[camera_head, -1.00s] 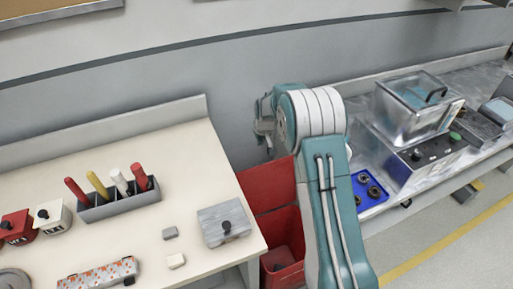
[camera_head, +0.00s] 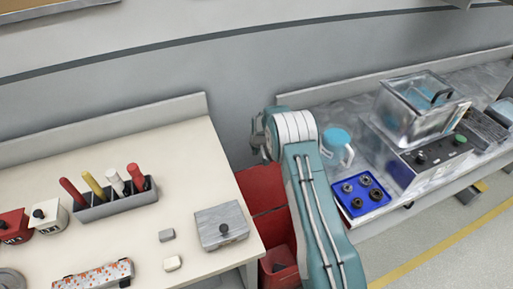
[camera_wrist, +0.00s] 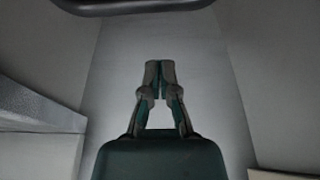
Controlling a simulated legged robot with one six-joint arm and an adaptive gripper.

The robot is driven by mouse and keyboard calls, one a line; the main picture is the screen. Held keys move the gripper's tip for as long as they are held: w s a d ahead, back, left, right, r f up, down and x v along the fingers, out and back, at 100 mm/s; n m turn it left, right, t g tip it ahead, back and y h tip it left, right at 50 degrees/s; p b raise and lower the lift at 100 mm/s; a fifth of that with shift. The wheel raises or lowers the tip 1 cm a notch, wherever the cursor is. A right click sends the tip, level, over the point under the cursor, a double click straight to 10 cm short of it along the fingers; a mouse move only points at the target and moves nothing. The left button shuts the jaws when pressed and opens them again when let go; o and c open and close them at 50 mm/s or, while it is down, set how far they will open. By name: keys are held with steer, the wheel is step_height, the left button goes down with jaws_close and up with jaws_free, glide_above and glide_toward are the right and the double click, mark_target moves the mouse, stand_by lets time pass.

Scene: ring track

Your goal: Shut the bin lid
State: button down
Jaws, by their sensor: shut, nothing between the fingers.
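The red bin (camera_head: 271,232) stands on the floor in the gap between the two benches, partly hidden by my arm. Its red lid (camera_head: 259,186) stands raised at the back, near the wall, and the bin's inside shows below it. My gripper (camera_head: 256,138) is beyond and above the lid, near the grey wall, partly hidden by my own wrist. In the wrist view my gripper (camera_wrist: 160,72) has its fingertips together with nothing between them. The bin and lid cannot be made out in the wrist view.
The left bench (camera_head: 120,215) holds a pen rack (camera_head: 115,202) and a grey box (camera_head: 221,226) near the gap. The right bench carries a blue tray (camera_head: 362,194), a blue-topped jug (camera_head: 336,146) and a metal machine (camera_head: 420,110).

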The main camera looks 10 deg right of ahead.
steer(key=shift+s+d+f, duration=0.2)
steer(key=shift+s, duration=0.75)
steer(key=shift+s+d+f, duration=0.15)
steer(key=shift+s, duration=0.75)
